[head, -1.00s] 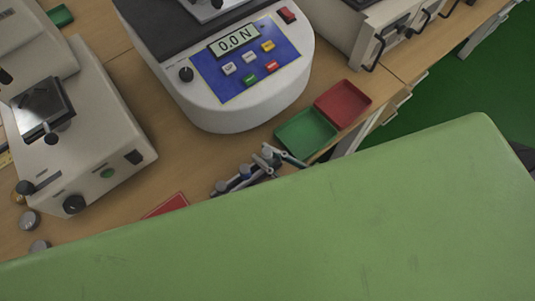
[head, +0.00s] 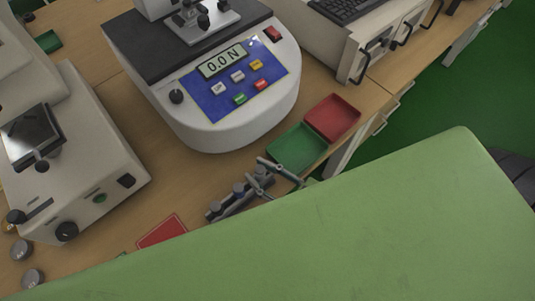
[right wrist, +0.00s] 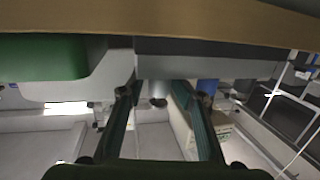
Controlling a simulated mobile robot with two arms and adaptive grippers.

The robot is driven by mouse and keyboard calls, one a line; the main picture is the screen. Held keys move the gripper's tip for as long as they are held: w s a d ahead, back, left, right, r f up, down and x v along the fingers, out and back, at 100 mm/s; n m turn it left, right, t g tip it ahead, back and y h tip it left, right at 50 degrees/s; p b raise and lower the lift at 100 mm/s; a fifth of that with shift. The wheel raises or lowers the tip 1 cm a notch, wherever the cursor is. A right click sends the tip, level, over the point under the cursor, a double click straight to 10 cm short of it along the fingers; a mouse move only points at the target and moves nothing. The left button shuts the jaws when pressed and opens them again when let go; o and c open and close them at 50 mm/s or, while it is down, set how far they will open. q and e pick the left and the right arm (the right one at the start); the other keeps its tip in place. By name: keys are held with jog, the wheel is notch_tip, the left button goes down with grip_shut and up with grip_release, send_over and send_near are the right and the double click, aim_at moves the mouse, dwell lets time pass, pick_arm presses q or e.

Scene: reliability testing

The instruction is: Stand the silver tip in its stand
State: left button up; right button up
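The stand (head: 226,209) is a dark grey bar at the table's front edge, partly hidden by my green arm. Short cylindrical tips stand along it, one with a blue part (head: 239,188). My right gripper (head: 255,170) is open at the stand's right end, fingers on either side of a grey tip. In the upside-down right wrist view, that silver-grey tip (right wrist: 158,101) shows between the gripper's fingers (right wrist: 158,90), with gaps on both sides. It seems to be at the grey stand (right wrist: 225,68); I cannot tell how well it is seated. My left gripper is not in view.
A green tray (head: 296,149) and a red tray (head: 333,118) lie just right of the right gripper. A white force tester (head: 215,125) stands behind. A white instrument (head: 80,170) is at left.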

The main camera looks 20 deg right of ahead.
jog(key=shift+s+f, duration=0.45)
jog(key=shift+f, duration=0.3)
jog(key=shift+s+d, duration=0.2)
jog(key=r+v, duration=0.1)
jog(key=v, duration=1)
jog(key=shift+w+r, duration=0.2)
jog(key=shift+r, duration=0.05)
jog(key=shift+d, duration=0.2)
